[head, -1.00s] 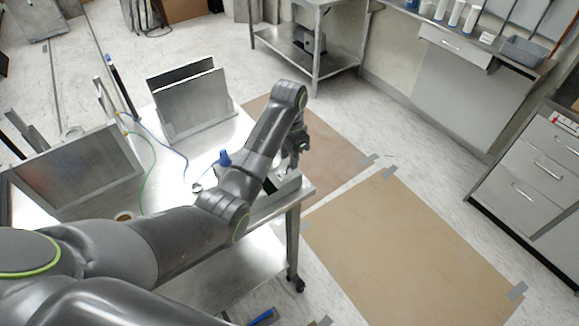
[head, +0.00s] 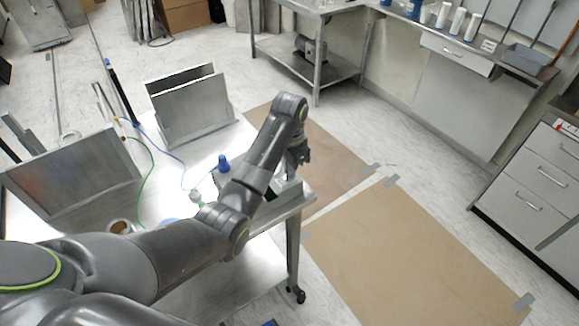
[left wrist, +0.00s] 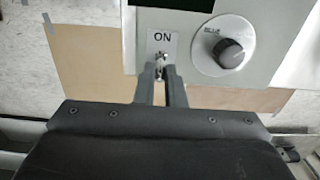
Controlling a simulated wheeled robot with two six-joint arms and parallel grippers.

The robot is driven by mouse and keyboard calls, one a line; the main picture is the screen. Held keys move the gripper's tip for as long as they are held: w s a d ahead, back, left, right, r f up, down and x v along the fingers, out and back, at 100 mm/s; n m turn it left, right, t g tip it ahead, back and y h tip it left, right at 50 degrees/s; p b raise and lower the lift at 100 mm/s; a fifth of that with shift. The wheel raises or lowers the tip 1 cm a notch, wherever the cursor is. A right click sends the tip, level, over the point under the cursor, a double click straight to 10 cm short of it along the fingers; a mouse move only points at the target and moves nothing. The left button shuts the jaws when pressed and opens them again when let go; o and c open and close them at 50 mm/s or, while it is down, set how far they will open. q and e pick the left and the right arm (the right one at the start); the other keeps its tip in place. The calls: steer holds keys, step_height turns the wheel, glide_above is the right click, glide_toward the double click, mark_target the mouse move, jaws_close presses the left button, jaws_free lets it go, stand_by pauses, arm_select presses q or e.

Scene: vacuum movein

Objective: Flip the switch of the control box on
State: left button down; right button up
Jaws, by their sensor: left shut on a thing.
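The control box (left wrist: 203,20) fills the upper part of the left wrist view, a pale panel with an "ON" label and a black knob (left wrist: 229,53) on a round dial. A small metal toggle switch (left wrist: 161,58) sits just under the label. My left gripper (left wrist: 162,76) is at the switch, its two fingers close together with the lever between their tips. In the head view my left gripper (head: 299,152) is over the right end of the metal table, and my arm hides much of the box (head: 287,191). My right gripper is not in view.
The metal table (head: 185,160) also bears upright metal plates (head: 190,105), a blue bottle-like item (head: 223,162), a tape roll (head: 121,227) and thin blue and green cables. Brown mats (head: 420,255) lie on the floor to the right. Drawers (head: 535,185) stand farther right.

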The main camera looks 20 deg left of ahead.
mark_target(278, 183)
arm_select(q)
steer(key=shift+s+a+r+p, duration=0.1)
steer(key=shift+s+r+p, duration=0.05)
steer(key=shift+p, duration=0.4)
steer(key=t+h+p, duration=0.1)
steer(key=p, duration=0.1)
steer(key=s+t+p, duration=0.1)
steer(key=shift+a+r+h+p, duration=0.1)
steer(key=shift+a+h+p, duration=0.25)
steer(key=shift+h+p, duration=0.05)
steer(key=shift+s+a+f+t+h+p, duration=0.2)
steer(key=shift+t+h+p, duration=0.35)
steer(key=shift+t, duration=0.35)
steer(key=shift+s+a+f+t+h, duration=0.2)
steer(key=shift+t+h, duration=0.35)
steer(key=shift+t, duration=0.15)
steer(key=shift+s+a+f+t+h+b, duration=0.25)
steer(key=shift+t+h+b, duration=0.35)
steer(key=shift+t+b, duration=0.3)
steer(key=shift+s+t+h+b, duration=0.15)
steer(key=shift+t+h+b, duration=0.3)
steer(key=shift+b, duration=0.35)
